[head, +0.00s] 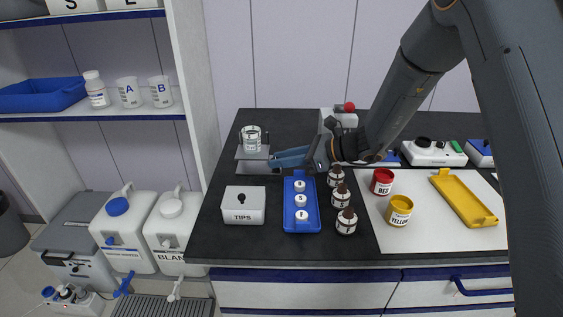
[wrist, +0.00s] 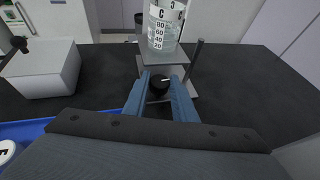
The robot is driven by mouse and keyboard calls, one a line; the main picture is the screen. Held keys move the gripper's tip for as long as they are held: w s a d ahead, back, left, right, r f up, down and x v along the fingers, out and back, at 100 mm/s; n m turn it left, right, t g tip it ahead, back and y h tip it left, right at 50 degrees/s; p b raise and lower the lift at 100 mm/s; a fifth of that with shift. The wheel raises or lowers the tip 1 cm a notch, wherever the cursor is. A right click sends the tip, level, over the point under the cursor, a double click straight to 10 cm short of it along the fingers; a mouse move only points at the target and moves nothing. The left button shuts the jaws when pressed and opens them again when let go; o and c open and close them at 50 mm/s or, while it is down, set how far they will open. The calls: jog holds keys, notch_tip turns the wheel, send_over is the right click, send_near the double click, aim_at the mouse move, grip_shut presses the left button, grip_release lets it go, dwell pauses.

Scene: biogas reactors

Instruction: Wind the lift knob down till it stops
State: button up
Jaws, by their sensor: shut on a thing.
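The lift knob (wrist: 159,83) is black with a pale mark on its face, on the front of a small grey lift. My gripper (wrist: 160,92) is shut on the knob, with a blue finger on each side of it. The lift's plate (wrist: 178,60) carries a clear beaker (wrist: 162,28) marked C, which stands upright. The beaker also shows in the head view (head: 252,140).
A white TIPS box (head: 244,207) stands in front of the lift. A blue tray (head: 302,222) with several white-capped items lies under my arm, beside brown bottles (head: 337,197). Red (head: 382,181) and yellow (head: 399,210) jars stand to the right. The bench behind the lift is clear.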

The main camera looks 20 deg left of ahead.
jog(key=shift+n+g, duration=0.5)
jog(key=shift+g, duration=0.1)
jog(key=o, duration=1)
jog(key=shift+o, duration=0.2)
jog(key=shift+m+t, duration=0.3)
